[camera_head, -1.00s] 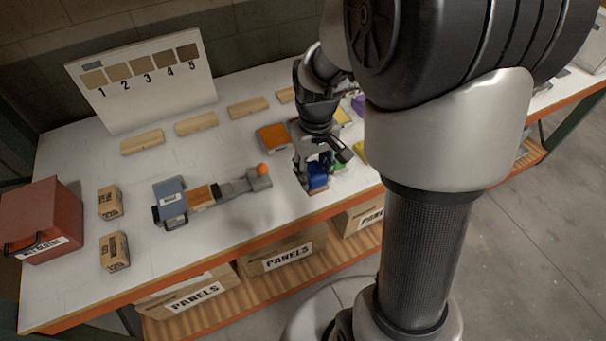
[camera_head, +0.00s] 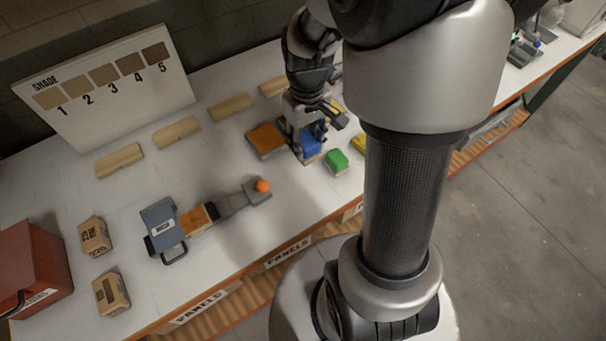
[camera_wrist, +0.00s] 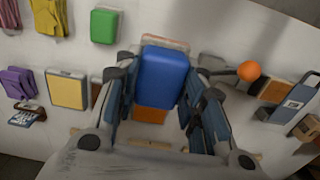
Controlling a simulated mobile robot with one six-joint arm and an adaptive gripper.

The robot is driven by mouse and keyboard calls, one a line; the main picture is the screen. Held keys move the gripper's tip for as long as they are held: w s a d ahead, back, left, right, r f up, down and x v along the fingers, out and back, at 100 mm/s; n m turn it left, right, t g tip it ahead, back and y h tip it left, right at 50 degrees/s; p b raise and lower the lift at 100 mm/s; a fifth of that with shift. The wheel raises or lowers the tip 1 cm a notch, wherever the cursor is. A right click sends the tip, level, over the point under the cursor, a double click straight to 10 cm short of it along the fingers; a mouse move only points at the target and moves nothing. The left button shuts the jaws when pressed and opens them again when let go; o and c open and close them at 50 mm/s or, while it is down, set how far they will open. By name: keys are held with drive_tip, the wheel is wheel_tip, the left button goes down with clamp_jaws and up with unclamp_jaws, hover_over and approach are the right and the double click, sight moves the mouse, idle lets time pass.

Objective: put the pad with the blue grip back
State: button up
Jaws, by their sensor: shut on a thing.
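The pad with the blue grip (camera_head: 311,147) is in my gripper (camera_head: 306,141), in line between an orange-topped pad (camera_head: 265,138) on its left and a green-gripped pad (camera_head: 336,160) on its right. In the wrist view, the blue grip (camera_wrist: 162,75) is between the two fingers of my gripper (camera_wrist: 160,88), with a pale pad edge showing beyond it. The fingers hide part of the pad. I cannot tell whether its underside touches the table. The green grip (camera_wrist: 104,25) and an orange surface (camera_wrist: 150,115) also show in the wrist view.
A grey tool with an orange ball (camera_head: 263,186) lies to the left on the white table. Wooden blocks (camera_head: 230,106) line the back, before the shade board (camera_head: 110,82). A yellow pad (camera_head: 358,143) is partly behind my arm. Two cartons and a red box stand left.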

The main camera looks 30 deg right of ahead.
wheel_tip(320, 180, down, 16)
drive_tip(key=b, duration=0.4)
drive_tip(key=shift+w+r, duration=0.1)
drive_tip(key=o, duration=1)
